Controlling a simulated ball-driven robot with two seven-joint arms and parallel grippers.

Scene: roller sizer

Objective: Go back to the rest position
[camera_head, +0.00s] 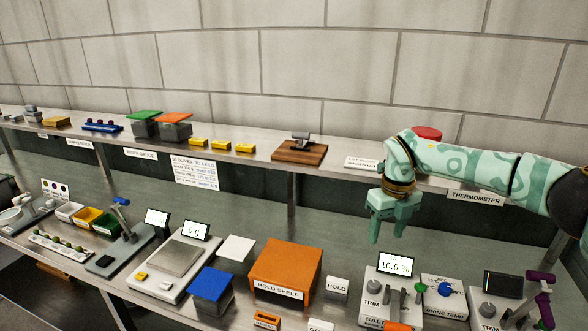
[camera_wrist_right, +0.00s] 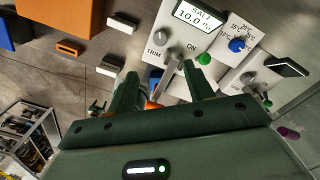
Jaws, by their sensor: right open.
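My right gripper (camera_head: 394,228) is mint green and hangs fingers-down above the counter, over the salt unit (camera_head: 388,286) with its small display reading 10.0 %. In the right wrist view its two fingers (camera_wrist_right: 160,92) stand apart with nothing held between them. The salt unit's TRIM knob and ON lever (camera_wrist_right: 172,65) show beyond the fingertips, and I see no clear contact. My right arm comes in from the right in the head view. My left gripper is not in view.
Left of the salt unit stand an orange hold shelf (camera_head: 285,268), a blue-topped block (camera_head: 211,288) and a scale (camera_head: 178,262). A brine temp unit (camera_head: 444,292) is at right. The upper shelf holds a wooden board (camera_head: 299,151) and a red round item (camera_head: 428,133) beside my arm.

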